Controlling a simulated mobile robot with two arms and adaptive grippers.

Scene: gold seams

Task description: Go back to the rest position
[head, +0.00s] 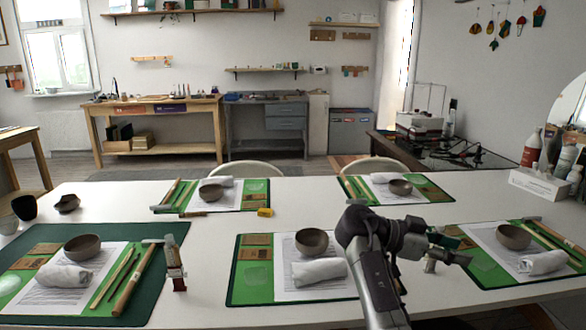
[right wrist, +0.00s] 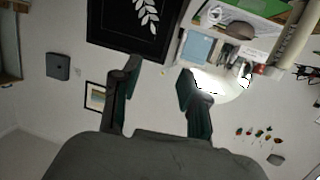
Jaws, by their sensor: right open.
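My right arm reaches up from the bottom of the head view, and its gripper (head: 455,248) points right above the white table (head: 205,268). In the right wrist view the gripper (right wrist: 158,76) is open, its two dark fingers apart with nothing between them. Behind the fingers are a plain wall and a black picture with a white leaf (right wrist: 140,18). In the head view the right arm partly covers the front middle green mat (head: 250,285). My left gripper is not in view.
Several green mats with brown bowls, white cloths and tools lie on the table. A bowl (head: 312,241) is left of my right arm. A small bottle (head: 174,262) stands by the left mat. A white tissue box (head: 538,186) and bottles stand at the right. A yellow block (head: 265,212) lies mid-table.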

